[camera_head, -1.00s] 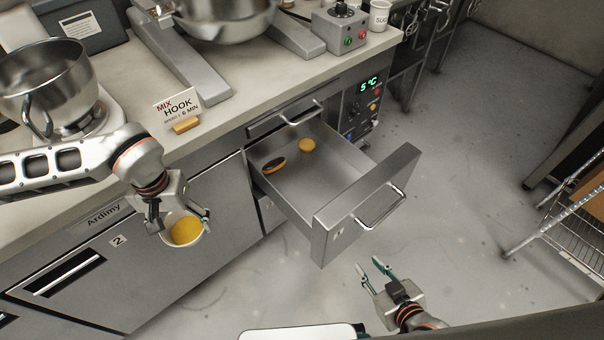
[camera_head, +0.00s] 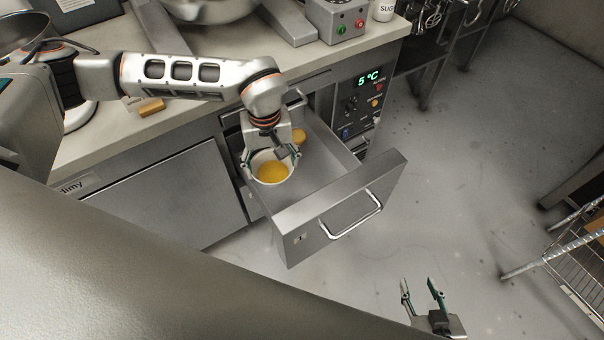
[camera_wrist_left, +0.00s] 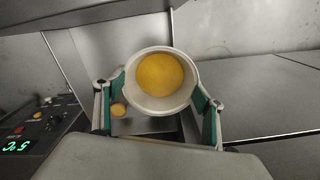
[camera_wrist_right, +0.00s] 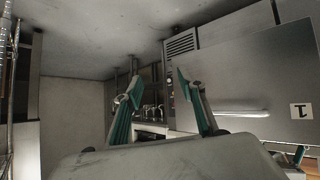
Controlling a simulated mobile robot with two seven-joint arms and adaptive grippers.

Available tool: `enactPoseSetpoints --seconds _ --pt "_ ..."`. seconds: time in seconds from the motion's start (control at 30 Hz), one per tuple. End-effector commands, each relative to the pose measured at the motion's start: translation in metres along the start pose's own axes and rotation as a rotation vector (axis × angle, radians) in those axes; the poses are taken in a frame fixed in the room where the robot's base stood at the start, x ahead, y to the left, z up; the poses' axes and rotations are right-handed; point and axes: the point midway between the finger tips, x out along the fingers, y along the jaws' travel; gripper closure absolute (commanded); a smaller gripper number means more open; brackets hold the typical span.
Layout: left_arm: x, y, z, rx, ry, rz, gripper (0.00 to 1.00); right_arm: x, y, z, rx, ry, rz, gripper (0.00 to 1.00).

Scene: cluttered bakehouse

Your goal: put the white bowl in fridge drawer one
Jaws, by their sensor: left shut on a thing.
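The white bowl (camera_head: 257,160) with yellow contents is held by my left gripper (camera_head: 271,160), which is shut on it over the open fridge drawer (camera_head: 340,205). In the left wrist view the bowl (camera_wrist_left: 150,104) sits between the two green-padded fingers (camera_wrist_left: 160,100), upright as far as I can tell. Whether the bowl touches the drawer floor I cannot tell. My right gripper (camera_head: 422,291) is open and empty above the floor, right of the drawer; its fingers stand apart in the right wrist view (camera_wrist_right: 160,90).
An orange-yellow round item (camera_head: 299,136) lies in the drawer behind the bowl. The control panel (camera_head: 362,100) reads 5 °C beside the drawer. The counter (camera_head: 180,125) is above, with a mixer base. A wire rack (camera_head: 570,260) stands at the right. The floor between is clear.

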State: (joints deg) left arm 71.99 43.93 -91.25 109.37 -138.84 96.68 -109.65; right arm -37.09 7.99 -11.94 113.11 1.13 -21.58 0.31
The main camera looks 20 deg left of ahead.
Motion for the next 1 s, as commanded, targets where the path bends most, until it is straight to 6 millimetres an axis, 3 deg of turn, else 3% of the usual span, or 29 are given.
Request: enactPoseSetpoints --seconds 0.4,0.6,0.83,1.0 --pt "0.011 0.069 -0.038 -0.965 -0.002 -0.001 0.6 0.011 0.004 0.008 -0.019 0.006 0.011 0.6" --pt "0.011 0.093 -0.05 -1.327 -0.003 -0.001 0.6 0.017 0.009 0.01 -0.029 0.009 0.02 0.6" --pt "0.013 0.105 -0.055 -1.51 -0.004 -0.001 0.6 0.017 0.01 0.007 -0.032 0.016 0.023 0.6" --pt "0.043 0.104 -0.054 -1.525 -0.007 -0.007 0.6 0.019 0.008 0.017 -0.034 0.003 0.02 0.6"
